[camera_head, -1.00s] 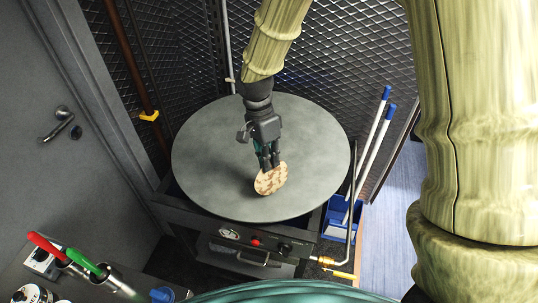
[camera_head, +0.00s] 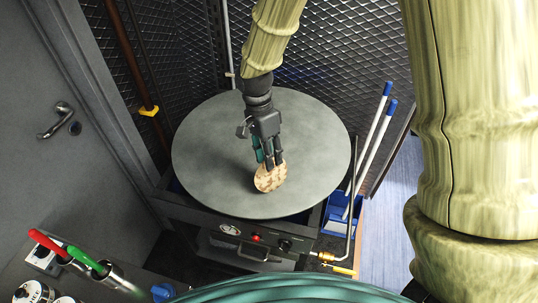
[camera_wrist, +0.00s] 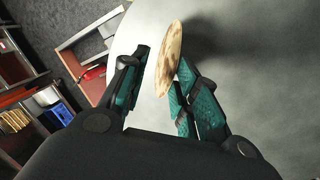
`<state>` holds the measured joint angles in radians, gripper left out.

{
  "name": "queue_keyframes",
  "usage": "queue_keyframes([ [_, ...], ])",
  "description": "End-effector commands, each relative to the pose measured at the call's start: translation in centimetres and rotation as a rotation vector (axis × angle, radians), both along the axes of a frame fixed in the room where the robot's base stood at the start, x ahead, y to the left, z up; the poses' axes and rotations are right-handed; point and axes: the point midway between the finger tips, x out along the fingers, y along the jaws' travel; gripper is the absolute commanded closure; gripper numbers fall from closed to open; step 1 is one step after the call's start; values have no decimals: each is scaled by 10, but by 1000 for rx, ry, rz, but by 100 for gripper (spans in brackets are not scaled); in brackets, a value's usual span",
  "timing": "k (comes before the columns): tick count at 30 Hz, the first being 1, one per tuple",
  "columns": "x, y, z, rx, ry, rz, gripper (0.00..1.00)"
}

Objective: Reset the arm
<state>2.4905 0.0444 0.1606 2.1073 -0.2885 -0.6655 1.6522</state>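My gripper (camera_head: 266,160) is over the front half of the round grey griddle plate (camera_head: 215,170), pointing down. A browned flatbread (camera_head: 271,179) is at its fingertips. In the wrist view, the flatbread (camera_wrist: 170,62) shows as a narrow oval between the two teal-padded fingers. The fingers stand apart, with a gap between the left finger and the bread. The right finger is close to the bread; I cannot tell whether they touch. Whether the bread lies flat or is tilted on the plate is also unclear.
Wire mesh walls (camera_head: 330,50) stand close behind the plate. A grey door (camera_head: 50,110) is at the left. A counter with red- and green-handled tools (camera_head: 85,255) is at front left. White poles with blue ends (camera_head: 375,140) stand in a blue bin (camera_head: 337,222) at right.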

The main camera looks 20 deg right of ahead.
Motion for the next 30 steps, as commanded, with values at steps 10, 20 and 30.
queue_keyframes([
  [10, 9, 2, 36, -1, -1, -1, 70],
  [20, 16, 4, 63, 0, 0, -2, 70],
  [30, 17, 5, 65, 0, 0, -1, 70],
])
